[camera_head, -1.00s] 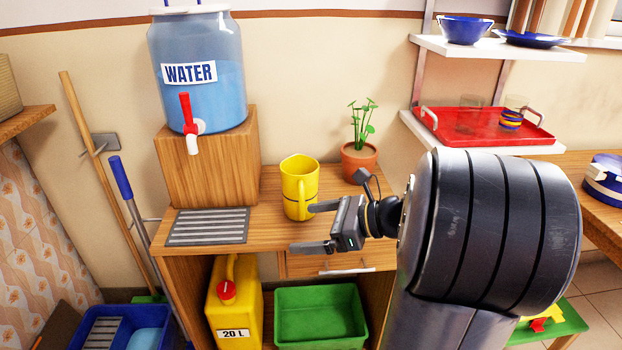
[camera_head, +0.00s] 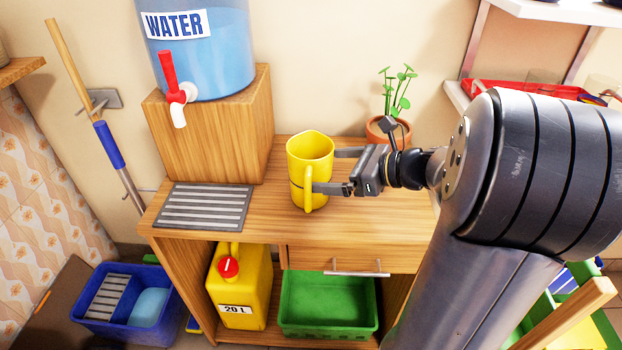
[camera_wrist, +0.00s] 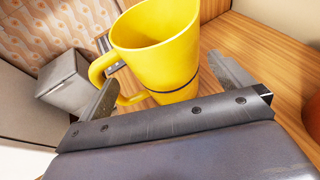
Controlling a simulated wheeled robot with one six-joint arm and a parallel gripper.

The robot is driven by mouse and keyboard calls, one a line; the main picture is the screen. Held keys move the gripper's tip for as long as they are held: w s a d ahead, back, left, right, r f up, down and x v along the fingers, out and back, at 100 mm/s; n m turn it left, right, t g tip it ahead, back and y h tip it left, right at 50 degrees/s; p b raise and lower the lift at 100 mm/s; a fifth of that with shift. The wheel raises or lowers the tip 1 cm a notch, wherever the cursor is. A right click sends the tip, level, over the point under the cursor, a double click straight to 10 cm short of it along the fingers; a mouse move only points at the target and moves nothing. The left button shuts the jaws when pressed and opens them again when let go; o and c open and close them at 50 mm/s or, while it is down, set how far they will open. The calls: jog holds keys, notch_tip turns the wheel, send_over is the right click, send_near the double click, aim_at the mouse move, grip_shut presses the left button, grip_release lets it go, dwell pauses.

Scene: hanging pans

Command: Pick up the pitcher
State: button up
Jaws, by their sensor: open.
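The yellow pitcher (camera_head: 309,165) stands upright on the wooden cabinet top (camera_head: 262,215), with its handle toward the camera in the head view. My gripper (camera_head: 325,170) is open at the pitcher's right side. One finger reaches near the handle on the near side and the other lies toward the far side. In the wrist view the pitcher (camera_wrist: 160,45) is just ahead of the open gripper (camera_wrist: 170,92), between the two fingers, with its handle by the left finger. I cannot tell whether a finger touches it. The pitcher's mouth faces up.
A blue water dispenser (camera_head: 215,55) with a red tap stands on a wooden block (camera_head: 225,130) to the left. A grey grate (camera_head: 203,207) lies below the tap. A potted plant (camera_head: 375,133) stands behind my gripper. The cabinet top in front of the pitcher is clear.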

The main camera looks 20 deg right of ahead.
jog(key=b+x, duration=0.1)
jog(key=x, duration=0.4)
jog(key=shift+w+d+f+b, duration=0.1)
jog(key=shift+d+f+b, duration=0.1)
jog(key=shift+d+b, duration=0.15)
jog(key=shift+w+a, duration=0.25)
jog(key=shift+a, duration=0.05)
jog(key=c, duration=1)
